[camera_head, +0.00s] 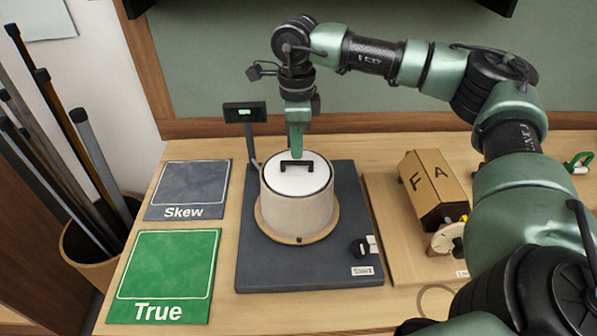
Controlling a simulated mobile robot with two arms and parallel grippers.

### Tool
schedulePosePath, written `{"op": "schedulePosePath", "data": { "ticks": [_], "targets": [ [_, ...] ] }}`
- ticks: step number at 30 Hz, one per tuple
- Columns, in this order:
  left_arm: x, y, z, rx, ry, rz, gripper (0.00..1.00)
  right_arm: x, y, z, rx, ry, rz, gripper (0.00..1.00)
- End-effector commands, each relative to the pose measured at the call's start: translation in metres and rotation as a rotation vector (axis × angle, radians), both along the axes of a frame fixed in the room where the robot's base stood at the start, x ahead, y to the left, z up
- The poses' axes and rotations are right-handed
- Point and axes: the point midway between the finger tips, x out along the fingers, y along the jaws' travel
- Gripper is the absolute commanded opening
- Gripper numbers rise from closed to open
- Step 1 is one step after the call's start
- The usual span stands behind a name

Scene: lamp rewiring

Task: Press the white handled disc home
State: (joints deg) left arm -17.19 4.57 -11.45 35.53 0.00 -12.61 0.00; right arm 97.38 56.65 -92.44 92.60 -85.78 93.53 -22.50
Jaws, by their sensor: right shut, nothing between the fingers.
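The white disc (313,179) with a black handle (296,166) lies in the top of a pale round drum (296,213). The drum stands on a wooden ring on a dark grey base plate (345,262). My right gripper (297,154) points straight down over the drum, shut and empty. Its tips are at the disc's far side, just behind the handle; I cannot tell whether they touch the disc. My left gripper is not in view.
A grey "Skew" mat (190,186) and a green "True" mat (165,272) lie left. A small display (245,112) stands behind the drum. A brown box (431,185) stands right, near my right arm. Poles in a bin (85,240) stand far left.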

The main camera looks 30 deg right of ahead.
Motion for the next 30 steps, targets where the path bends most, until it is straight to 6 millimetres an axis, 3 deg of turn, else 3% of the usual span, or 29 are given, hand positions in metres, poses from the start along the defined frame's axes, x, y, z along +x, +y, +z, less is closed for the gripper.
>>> {"op": "schedulePosePath", "data": {
  "ticks": [30],
  "targets": [
    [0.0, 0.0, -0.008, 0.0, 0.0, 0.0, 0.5, 0.0, 0.0, -0.011, -0.001, 0.001, 0.0, 0.0]
  ]
}}
